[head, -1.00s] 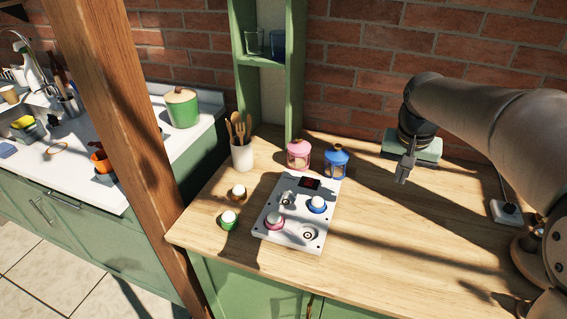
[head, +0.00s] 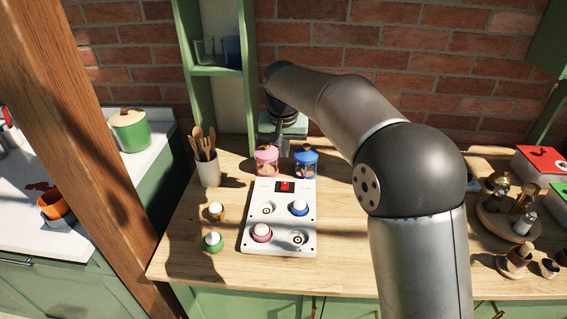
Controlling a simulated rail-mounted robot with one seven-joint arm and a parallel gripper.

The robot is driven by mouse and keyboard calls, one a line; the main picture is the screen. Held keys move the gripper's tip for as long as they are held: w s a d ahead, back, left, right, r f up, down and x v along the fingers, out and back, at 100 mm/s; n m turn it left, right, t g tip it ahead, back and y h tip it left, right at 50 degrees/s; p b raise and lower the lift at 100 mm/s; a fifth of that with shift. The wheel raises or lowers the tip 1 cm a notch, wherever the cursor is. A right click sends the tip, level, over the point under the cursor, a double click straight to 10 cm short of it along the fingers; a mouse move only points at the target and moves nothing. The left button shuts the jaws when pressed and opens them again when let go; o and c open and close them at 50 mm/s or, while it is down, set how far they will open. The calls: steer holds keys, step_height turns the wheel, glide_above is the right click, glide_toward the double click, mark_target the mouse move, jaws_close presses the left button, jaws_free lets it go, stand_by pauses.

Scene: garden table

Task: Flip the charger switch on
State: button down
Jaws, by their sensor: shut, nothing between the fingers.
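The charger (head: 273,222) is a white flat panel on the wooden counter, with several round seats. A small red and dark switch (head: 285,186) is at its far edge; which way it is set is too small to tell. A blue-ringed white-topped piece (head: 299,208) and a pink-ringed one (head: 262,233) sit on the panel; its other two seats look empty. My gripper (head: 281,152) points down, shut and empty, beyond the switch. In the picture it appears between the tops of the pink jar and the blue jar; its exact height is unclear.
The pink jar (head: 266,161) and blue jar (head: 306,164) stand just behind the charger. Green (head: 213,242) and brown (head: 216,211) white-topped pieces stand left of it. A utensil cup (head: 208,170) is at back left. A round wooden tray (head: 507,222) with small items is at right.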

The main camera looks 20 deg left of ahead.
steer(key=p, duration=0.1)
glide_toward(285, 187)
steer(key=x, duration=0.5)
steer(key=shift+w+a, duration=0.15)
steer(key=shift+w, duration=0.05)
steer(key=shift+s+f, duration=0.1)
steer(key=shift+f, duration=0.65)
